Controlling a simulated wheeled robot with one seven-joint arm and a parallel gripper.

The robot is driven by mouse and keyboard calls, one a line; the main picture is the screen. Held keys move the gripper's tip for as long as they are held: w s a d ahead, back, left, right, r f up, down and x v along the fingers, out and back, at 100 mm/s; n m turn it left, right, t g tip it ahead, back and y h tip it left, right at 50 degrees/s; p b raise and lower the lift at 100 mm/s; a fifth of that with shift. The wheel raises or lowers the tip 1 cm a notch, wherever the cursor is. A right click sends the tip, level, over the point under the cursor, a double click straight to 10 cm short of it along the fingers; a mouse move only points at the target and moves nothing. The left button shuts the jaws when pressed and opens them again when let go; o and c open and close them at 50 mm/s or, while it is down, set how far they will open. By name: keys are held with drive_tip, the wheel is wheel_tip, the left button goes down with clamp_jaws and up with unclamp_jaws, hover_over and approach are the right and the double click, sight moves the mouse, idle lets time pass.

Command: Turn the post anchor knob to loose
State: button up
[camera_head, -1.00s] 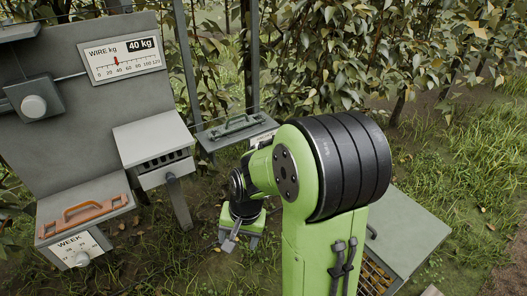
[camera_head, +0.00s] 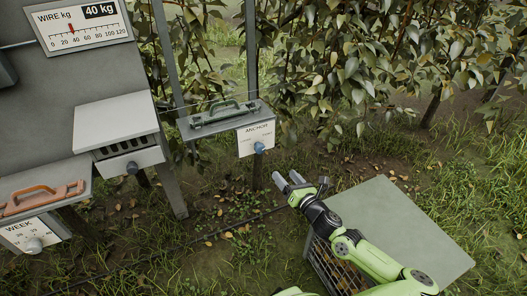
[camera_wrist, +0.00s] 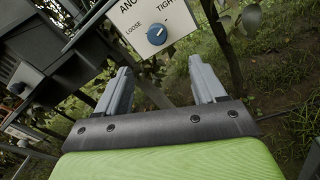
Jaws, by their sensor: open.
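The post anchor knob (camera_head: 259,147) is a blue round knob on a white plate marked ANCHOR (camera_head: 256,138), fixed to the front of a grey box on a post. In the wrist view the knob (camera_wrist: 157,34) sits ahead of my gripper, with LOOSE at its left and TIGHT at its right. My gripper (camera_head: 288,181) is open and empty, below and right of the knob in the head view. In the wrist view my two fingers (camera_wrist: 163,78) stand apart, short of the knob and not touching it.
A green-handled tool (camera_head: 224,113) lies on the anchor box. A grey-lidded crate (camera_head: 425,225) stands under my arm. At left are the wire gauge board (camera_head: 82,22), a grey slotted box (camera_head: 115,125) and the WEEK dial box (camera_head: 35,232). Leafy branches hang behind.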

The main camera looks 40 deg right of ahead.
sight(262, 151)
drive_tip(key=b+x, duration=0.1)
drive_tip(key=x, duration=0.4)
drive_tip(key=b+x, duration=0.1)
drive_tip(key=x, duration=0.3)
drive_tip(key=b+x, duration=0.1)
drive_tip(key=x, duration=0.4)
drive_tip(key=shift+w+a+f+b, duration=0.1)
drive_tip(key=shift+w+a+b, duration=0.2)
drive_tip(key=shift+w+b, duration=0.1)
drive_tip(key=shift+w+d, duration=0.1)
drive_tip(key=shift+w, duration=0.2)
drive_tip(key=c, duration=1.1)
drive_tip(key=shift+o, duration=0.2)
